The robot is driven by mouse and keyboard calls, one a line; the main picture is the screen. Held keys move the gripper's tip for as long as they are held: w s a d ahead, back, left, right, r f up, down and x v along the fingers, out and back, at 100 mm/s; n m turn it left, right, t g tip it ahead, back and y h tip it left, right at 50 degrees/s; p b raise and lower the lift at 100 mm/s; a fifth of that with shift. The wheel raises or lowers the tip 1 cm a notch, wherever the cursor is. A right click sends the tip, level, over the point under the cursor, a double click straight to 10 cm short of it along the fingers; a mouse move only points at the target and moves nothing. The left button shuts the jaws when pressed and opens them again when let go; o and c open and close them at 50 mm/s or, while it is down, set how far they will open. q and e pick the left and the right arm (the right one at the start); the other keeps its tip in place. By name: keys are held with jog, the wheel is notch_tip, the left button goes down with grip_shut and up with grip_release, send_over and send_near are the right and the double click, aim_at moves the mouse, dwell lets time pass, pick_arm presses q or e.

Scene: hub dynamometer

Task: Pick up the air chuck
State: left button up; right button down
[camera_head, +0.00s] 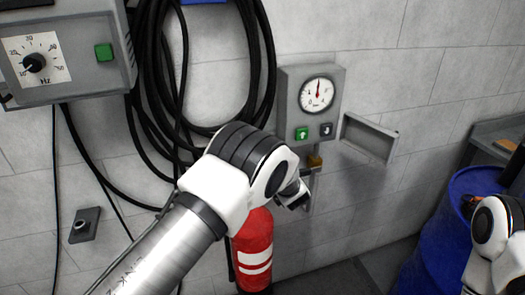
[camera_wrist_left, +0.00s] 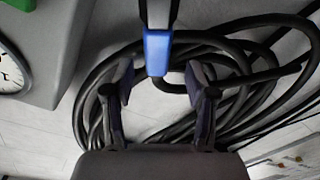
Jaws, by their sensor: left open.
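My left gripper (camera_head: 294,194) is in front of the wall below the gauge box, and its fingers are hard to make out there. In the left wrist view my left gripper (camera_wrist_left: 158,78) is open, with a dark finger on each side. A dark stem with a blue end (camera_wrist_left: 158,52), which looks like the air chuck, reaches down from the top edge between the fingertips. Neither finger clearly touches it. I cannot make out the air chuck in the head view. Only part of my right arm shows at the right edge; its gripper is not in view.
A grey gauge box (camera_head: 285,105) and a small open shelf (camera_head: 368,138) are on the wall. Black hose coils (camera_head: 268,60) hang left of them. A red extinguisher (camera_head: 252,245) stands below my left arm. A blue barrel (camera_head: 440,240) stands at right.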

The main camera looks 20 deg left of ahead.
pick_arm(q)
jog(key=shift+w+a+r+p, duration=0.25)
jog(key=shift+w+a+p, duration=0.1)
jog(key=shift+w+a, duration=0.2)
jog(key=shift+w+a+r+p, duration=0.2)
jog(key=shift+w+a+p, duration=0.15)
jog(key=shift+w, duration=0.2)
jog(key=shift+w+a+f, duration=0.2)
jog(key=shift+w+f, duration=0.2)
jog(key=shift+w, duration=0.05)
jog(key=shift+s+d+r, duration=0.1)
jog(key=shift+r, duration=0.05)
jog(key=c, duration=0.9)
jog(key=shift+s+r, duration=0.1)
jog(key=shift+r, duration=0.05)
grip_shut()
pick_arm(e)
jog(key=shift+s+r, duration=0.25)
jog(key=shift+r, duration=0.85)
